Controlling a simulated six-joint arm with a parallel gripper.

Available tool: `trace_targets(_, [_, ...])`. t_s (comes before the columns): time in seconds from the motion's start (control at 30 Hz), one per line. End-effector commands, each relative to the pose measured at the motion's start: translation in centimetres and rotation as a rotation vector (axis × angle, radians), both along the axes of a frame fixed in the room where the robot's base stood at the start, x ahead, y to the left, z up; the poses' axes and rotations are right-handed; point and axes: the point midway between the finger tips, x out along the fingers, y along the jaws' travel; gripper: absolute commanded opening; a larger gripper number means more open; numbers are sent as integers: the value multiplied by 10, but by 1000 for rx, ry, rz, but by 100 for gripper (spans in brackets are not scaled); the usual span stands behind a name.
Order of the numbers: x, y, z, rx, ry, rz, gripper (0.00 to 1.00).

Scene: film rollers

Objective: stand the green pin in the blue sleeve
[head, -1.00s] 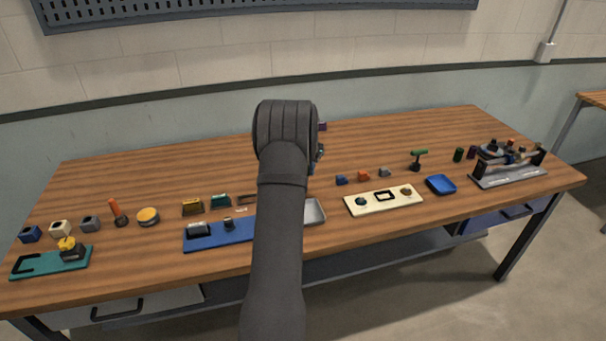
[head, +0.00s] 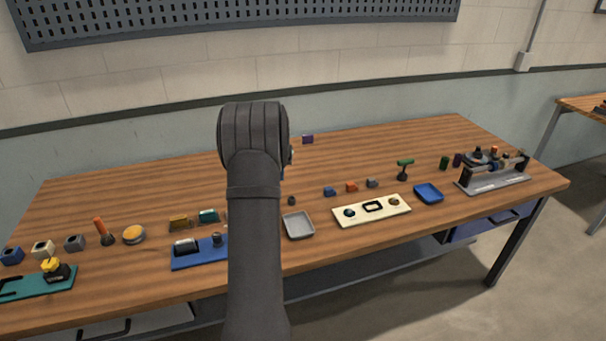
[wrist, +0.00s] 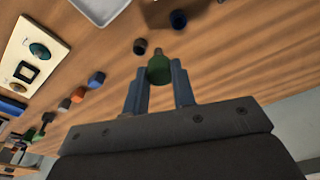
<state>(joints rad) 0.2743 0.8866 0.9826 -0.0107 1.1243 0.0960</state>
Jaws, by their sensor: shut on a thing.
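In the wrist view my gripper (wrist: 160,80) is shut on the green pin (wrist: 159,69), which sits between the two blue-grey fingers.
A small dark cylinder (wrist: 140,46) stands close to the pin's left in the wrist view. A grey tray (head: 298,226), a cream board (head: 370,211) and a blue base with a roller (head: 200,252) lie nearby. Small blue, orange and grey blocks stand behind the board.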

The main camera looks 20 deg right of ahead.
Motion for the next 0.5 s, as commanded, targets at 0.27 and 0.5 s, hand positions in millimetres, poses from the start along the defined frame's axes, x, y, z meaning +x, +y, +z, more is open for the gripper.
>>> trace_targets(0.27, [14, 35, -7, 0, -1, 106, 2])
trace_targets(0.5, [14, 35, -21, 0, -1, 106, 2])
